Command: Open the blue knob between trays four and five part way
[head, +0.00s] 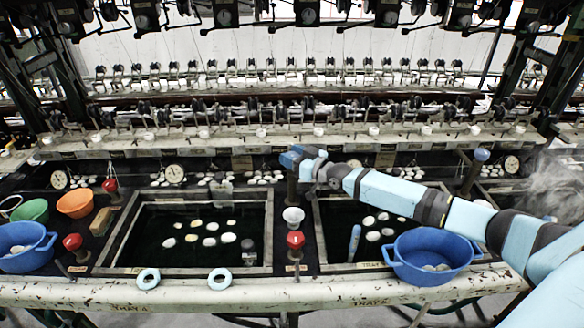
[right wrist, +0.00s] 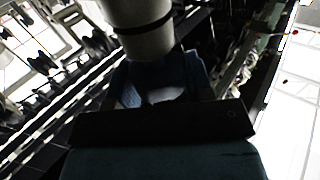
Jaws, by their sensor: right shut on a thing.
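In the head view, the blue knob (head: 288,160) tops a dark post (head: 292,193) at the back between the left tray (head: 118,232), labelled tray 5, and the right tray (head: 318,235), labelled tray 4. My right arm reaches in from the right, and my right gripper (head: 301,157) is at the top of this post, shut on the knob. The gripper hides part of the knob, so its turn angle cannot be read. The right wrist view is dark, with blue parts (right wrist: 195,75) close to the camera. My left gripper is out of view.
A red knob (head: 295,239) and a white cup (head: 293,215) stand in front of the post. A blue basin (head: 432,255) sits at the right tray's front corner. Two pale rings (head: 220,279) lie on the front ledge.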

